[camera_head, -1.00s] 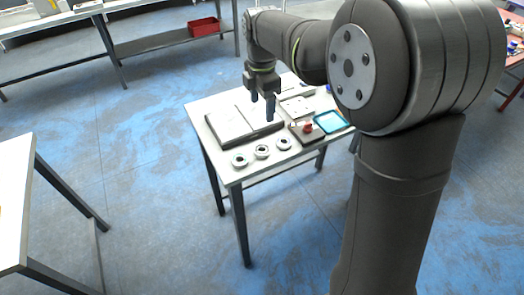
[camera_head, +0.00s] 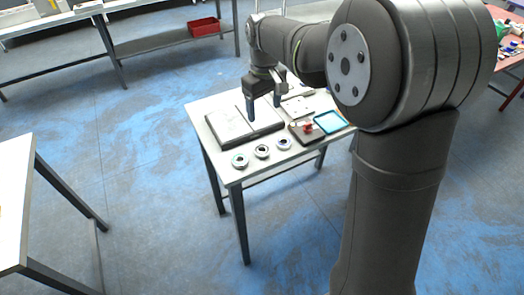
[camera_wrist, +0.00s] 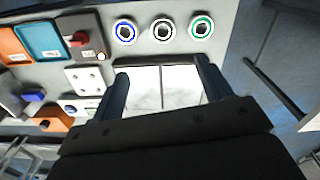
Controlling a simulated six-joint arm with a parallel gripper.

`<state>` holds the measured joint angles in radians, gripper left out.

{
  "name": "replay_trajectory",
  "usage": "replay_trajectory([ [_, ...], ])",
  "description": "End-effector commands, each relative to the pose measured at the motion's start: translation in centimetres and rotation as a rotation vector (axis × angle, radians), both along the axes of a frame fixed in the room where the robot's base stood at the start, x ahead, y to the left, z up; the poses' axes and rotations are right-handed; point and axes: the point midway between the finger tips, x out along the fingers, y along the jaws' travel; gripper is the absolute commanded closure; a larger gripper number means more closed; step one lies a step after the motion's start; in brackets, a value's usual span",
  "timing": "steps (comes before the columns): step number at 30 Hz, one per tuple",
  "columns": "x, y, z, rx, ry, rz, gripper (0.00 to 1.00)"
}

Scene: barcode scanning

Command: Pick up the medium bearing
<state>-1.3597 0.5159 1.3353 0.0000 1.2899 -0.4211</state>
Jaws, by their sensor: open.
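Three ring-shaped bearings stand in a row along the near edge of the white table. The green-marked bearing (camera_head: 240,161) is at the left, the black-and-white bearing (camera_head: 262,152) in the middle, the blue-marked bearing (camera_head: 284,144) at the right. In the wrist view, the blue one (camera_wrist: 124,42), the black-and-white one (camera_wrist: 162,41) and the green one (camera_wrist: 201,38) run left to right near the top. Their sizes look alike; I cannot tell which is medium. My gripper (camera_head: 264,109) is open and empty, above the table behind the row. Its fingers (camera_wrist: 161,72) show apart in the wrist view.
A dark tray with two white panels (camera_head: 229,124) lies below my gripper. A box with a red knob (camera_head: 308,127) and a blue tray (camera_head: 330,121) stand to the right. An orange tray (camera_wrist: 12,46) shows in the wrist view.

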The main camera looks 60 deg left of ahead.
Motion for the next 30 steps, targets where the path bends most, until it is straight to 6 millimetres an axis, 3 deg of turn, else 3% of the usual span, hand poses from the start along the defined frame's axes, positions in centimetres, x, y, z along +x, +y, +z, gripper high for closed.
replay_trajectory([
  [12,-0.1,-0.1,-8.9,-0.005,0.001,0.003,0.28],
  [22,-0.2,-0.1,-11.8,-0.002,0.001,0.004,0.28],
  [30,-0.5,-0.3,-15.6,-0.003,0.001,0.004,0.28],
])
